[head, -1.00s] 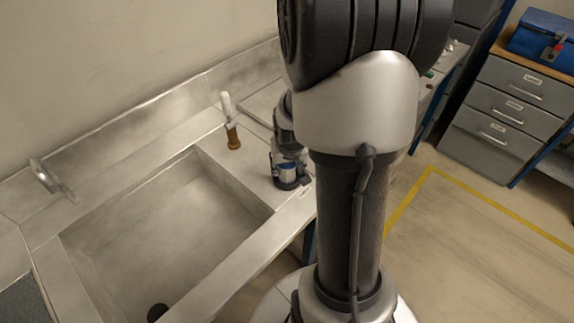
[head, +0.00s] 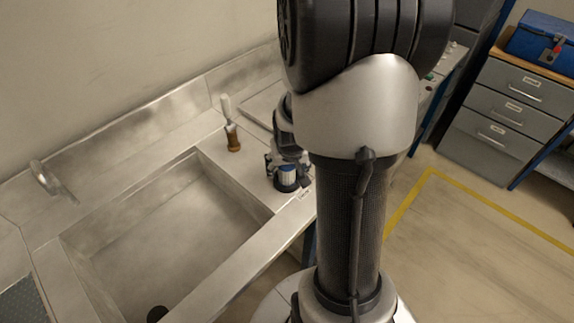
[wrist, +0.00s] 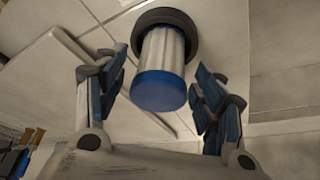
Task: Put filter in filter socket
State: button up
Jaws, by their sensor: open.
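The filter (wrist: 160,72) is a pale ribbed cylinder with a blue cap facing my wrist camera. Its far end sits at a dark round ring (wrist: 187,22), which looks like the filter socket; how deep it sits I cannot tell. In the head view the filter (head: 287,174) stands upright on the bench right of the sink, with a dark ring (head: 286,186) around its base. My gripper (wrist: 157,85) is open, its blue-padded fingers on either side of the filter with gaps visible. In the head view my gripper (head: 287,160) is just above and around the filter, partly hidden by my arm.
A brush (head: 230,124) with a brown end stands on the bench left of the gripper. The sink (head: 165,235) lies to the left, with a tap (head: 45,178) at its far edge. Drawers (head: 500,115) and a blue toolbox (head: 545,38) are at the right.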

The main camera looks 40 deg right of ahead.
jog(key=p+v, duration=0.4)
jog(key=v, duration=0.8)
jog(key=shift+w+r, duration=0.1)
jog(key=s+a+r+n+y, duration=0.1)
jog(key=s+a+r+n, duration=0.2)
jog(key=a, duration=0.7)
jog(key=s+a+r+n+y, duration=0.1)
jog(key=s+a+r+n, duration=0.2)
jog(key=s+a+r, duration=0.4)
jog(key=a+r, duration=0.2)
jog(key=a, duration=0.2)
jog(key=shift+s+n+t+y, duration=0.3)
jog(key=shift+s+n+t, duration=0.1)
jog(key=shift+d, duration=0.1)
jog(key=shift+c, duration=0.2)
